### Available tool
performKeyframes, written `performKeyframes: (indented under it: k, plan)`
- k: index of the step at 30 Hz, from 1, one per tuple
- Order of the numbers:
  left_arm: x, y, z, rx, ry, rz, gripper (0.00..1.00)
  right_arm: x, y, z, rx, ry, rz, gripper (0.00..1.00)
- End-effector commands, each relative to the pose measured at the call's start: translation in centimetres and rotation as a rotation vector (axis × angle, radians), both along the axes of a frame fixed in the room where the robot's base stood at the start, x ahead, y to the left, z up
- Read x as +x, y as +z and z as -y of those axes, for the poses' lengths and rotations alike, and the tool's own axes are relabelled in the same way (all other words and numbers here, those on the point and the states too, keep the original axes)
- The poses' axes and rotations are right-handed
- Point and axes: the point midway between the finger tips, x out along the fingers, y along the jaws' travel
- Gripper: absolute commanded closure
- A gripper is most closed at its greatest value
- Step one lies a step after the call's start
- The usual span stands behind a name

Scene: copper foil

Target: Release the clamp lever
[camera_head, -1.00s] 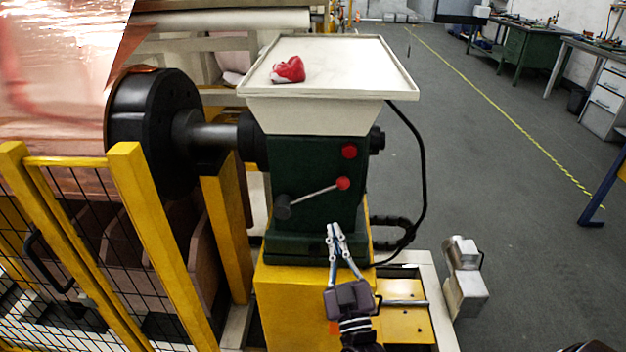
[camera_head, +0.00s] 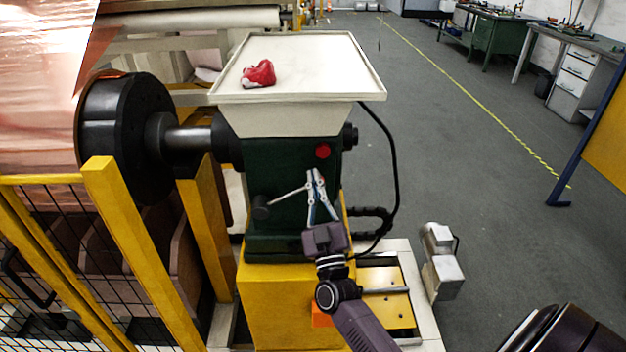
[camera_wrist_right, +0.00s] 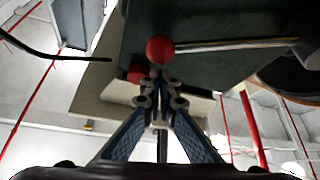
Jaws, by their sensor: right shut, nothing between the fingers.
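The clamp lever (camera_head: 287,195) is a thin metal rod on the front of a dark green housing (camera_head: 267,165). It rises to the right from a black hub (camera_head: 261,208). Its red knob (camera_wrist_right: 160,50) shows in the wrist view; in the head view my gripper hides it. My right gripper (camera_head: 316,176) is shut and empty, its tips at the knob end of the lever. In the wrist view the tips (camera_wrist_right: 157,78) appear just below the knob; I cannot tell if they touch it. My left gripper is not in view.
A red button (camera_head: 322,151) sits above the lever on the housing. A cream tray (camera_head: 325,60) on top holds a crumpled red cloth (camera_head: 259,73). A black roller end (camera_head: 125,135) and yellow fence (camera_head: 110,210) stand left. A black cable (camera_head: 396,170) hangs right; open floor lies beyond.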

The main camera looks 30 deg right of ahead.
Motion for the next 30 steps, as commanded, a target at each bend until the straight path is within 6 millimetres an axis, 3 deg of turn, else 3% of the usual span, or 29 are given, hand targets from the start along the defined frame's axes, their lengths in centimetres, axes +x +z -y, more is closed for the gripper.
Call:
performKeyframes:
  k: [15, 24, 30]
  plan:
    - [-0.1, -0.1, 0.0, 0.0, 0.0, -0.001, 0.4, -0.1, -1.0, 0.4, 0.003, 0.0, 0.003, 1.0]
    - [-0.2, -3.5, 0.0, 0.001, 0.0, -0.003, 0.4, -0.8, -4.4, 1.6, 0.154, -0.003, 0.09, 1.0]
    - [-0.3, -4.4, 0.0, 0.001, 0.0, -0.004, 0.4, -1.1, -5.3, 2.1, 0.226, 0.0, 0.135, 1.0]
